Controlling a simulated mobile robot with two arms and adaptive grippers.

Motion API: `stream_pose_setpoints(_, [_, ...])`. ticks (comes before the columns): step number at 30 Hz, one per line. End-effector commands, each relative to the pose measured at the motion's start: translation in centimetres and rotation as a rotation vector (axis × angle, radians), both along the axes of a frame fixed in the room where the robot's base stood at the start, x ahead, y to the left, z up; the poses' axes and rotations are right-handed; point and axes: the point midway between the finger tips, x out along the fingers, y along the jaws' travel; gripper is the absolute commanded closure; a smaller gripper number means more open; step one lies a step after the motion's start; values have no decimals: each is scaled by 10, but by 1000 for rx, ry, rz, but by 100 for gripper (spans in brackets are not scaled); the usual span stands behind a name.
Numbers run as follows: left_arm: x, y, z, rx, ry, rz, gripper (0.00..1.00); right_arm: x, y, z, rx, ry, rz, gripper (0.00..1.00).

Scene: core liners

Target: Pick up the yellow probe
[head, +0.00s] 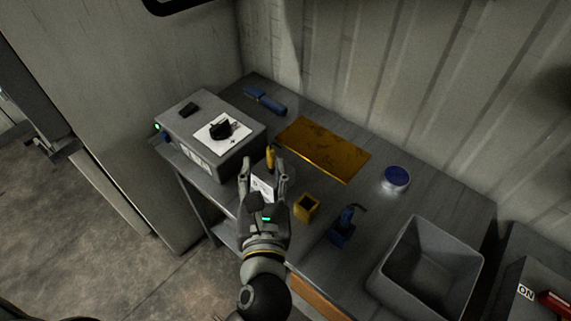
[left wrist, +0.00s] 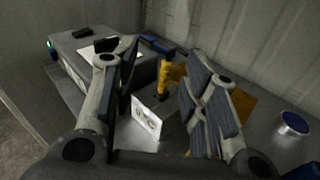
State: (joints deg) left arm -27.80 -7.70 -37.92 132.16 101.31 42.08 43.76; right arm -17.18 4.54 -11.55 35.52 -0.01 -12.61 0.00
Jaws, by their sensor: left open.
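The yellow probe (head: 270,157) stands about upright on the grey bench, close to the right side of the grey box-shaped device. It also shows in the left wrist view (left wrist: 165,78), between my fingers and beyond their tips, with a dark band low on it. My left gripper (head: 264,170) is open and empty, its fingers pointing at the probe. A white card with round marks (left wrist: 147,117) stands in front of the probe, seen between the fingers; whether it touches the probe I cannot tell. My right gripper is in neither view.
The grey device (head: 223,160) stands left of the probe. A yellow plate (head: 325,151) lies to the right, with a blue-handled tool (head: 266,100) behind. A small yellow block (head: 306,207), a blue tool (head: 343,228), a blue-lidded tin (head: 396,179) and a grey bin (head: 386,272) are further right.

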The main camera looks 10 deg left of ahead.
Motion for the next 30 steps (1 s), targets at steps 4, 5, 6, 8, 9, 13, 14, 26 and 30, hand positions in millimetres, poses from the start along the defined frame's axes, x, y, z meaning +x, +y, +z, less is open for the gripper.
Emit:
stream_pose_setpoints(4, [-4,-3,-19,-104,78,28,59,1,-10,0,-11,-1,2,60])
stream_pose_setpoints(5, [-3,-3,-20,-113,86,31,59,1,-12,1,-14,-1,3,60])
stream_pose_setpoints(6, [-1,-3,-22,-119,91,34,59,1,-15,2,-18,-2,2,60])
stream_pose_setpoints(8, [5,-2,-23,-122,93,36,59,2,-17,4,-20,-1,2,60])
stream_pose_setpoints(9, [11,-1,-24,-120,93,35,59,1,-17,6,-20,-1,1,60])
stream_pose_setpoints(13, [31,3,-27,-119,92,34,59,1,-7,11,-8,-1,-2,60])
stream_pose_setpoints(14, [35,4,-28,-118,91,34,59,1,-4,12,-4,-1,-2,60])
stream_pose_setpoints(26, [72,10,-35,-115,91,35,59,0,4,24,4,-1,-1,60])
stream_pose_setpoints(30, [90,13,-40,-116,91,33,59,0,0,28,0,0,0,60])
